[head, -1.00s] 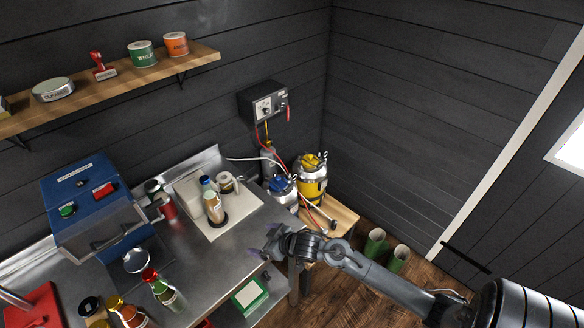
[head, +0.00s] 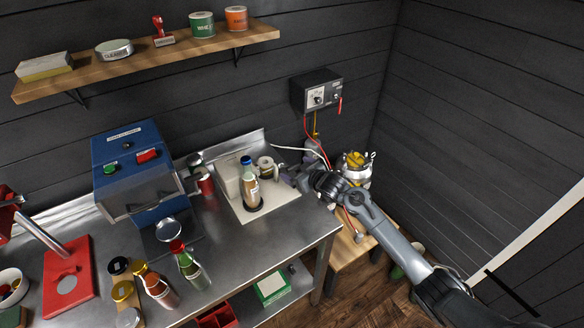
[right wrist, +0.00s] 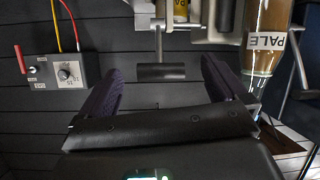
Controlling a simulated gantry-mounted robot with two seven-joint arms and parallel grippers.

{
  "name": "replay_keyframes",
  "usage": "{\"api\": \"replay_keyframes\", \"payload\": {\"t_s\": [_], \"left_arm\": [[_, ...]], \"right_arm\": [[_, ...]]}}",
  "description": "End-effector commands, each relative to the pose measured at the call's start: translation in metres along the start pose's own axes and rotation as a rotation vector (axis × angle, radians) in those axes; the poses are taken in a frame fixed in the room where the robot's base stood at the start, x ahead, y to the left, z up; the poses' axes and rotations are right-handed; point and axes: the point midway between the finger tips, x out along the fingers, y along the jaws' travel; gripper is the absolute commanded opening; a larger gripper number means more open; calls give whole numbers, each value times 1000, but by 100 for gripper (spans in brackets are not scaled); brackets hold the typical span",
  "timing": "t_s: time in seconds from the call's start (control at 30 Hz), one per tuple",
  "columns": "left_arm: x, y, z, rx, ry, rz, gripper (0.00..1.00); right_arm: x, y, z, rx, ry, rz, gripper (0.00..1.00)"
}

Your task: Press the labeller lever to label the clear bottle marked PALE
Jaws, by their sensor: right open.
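The PALE bottle, clear with amber contents and a blue cap (head: 247,183), stands upright on the cream labeller base (head: 229,203). In the right wrist view the bottle (right wrist: 268,60) shows at the right edge with its white PALE label upside down. My right gripper (head: 287,178) is beside the labeller, to the right of the bottle. It is open and empty. In the right wrist view a black lever bar (right wrist: 168,72) on a thin metal rod lies ahead of the gap between the open fingers (right wrist: 160,88), apparently untouched. My left gripper is not in view.
A roll (head: 266,164) sits behind the bottle. Left stands a blue machine (head: 128,165); several capped bottles, including a green one (head: 189,265), stand in front. A red press (head: 68,283) is far left. A control box (head: 318,92) hangs on the wall.

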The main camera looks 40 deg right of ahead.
Motion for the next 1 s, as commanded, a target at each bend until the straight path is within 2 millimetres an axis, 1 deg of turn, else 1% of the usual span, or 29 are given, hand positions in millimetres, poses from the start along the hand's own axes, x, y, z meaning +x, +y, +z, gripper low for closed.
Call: {"api": "replay_keyframes", "payload": {"t_s": [0.03, 0.1, 0.3, 0.5, 0.77, 1.0], "left_arm": [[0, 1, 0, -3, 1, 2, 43], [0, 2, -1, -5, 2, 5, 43], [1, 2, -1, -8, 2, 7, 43], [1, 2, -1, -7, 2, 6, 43], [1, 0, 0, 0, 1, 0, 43], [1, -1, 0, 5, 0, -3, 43]], "right_arm": [[7, 0, -1, 1, 1, 1, 99], [15, 0, 0, 2, 0, 0, 99], [29, 0, 0, 1, 0, -1, 99], [35, 0, 0, 0, 1, -1, 99], [35, 0, 0, 0, 1, 0, 99], [35, 0, 0, 0, 0, 0, 62]]}}
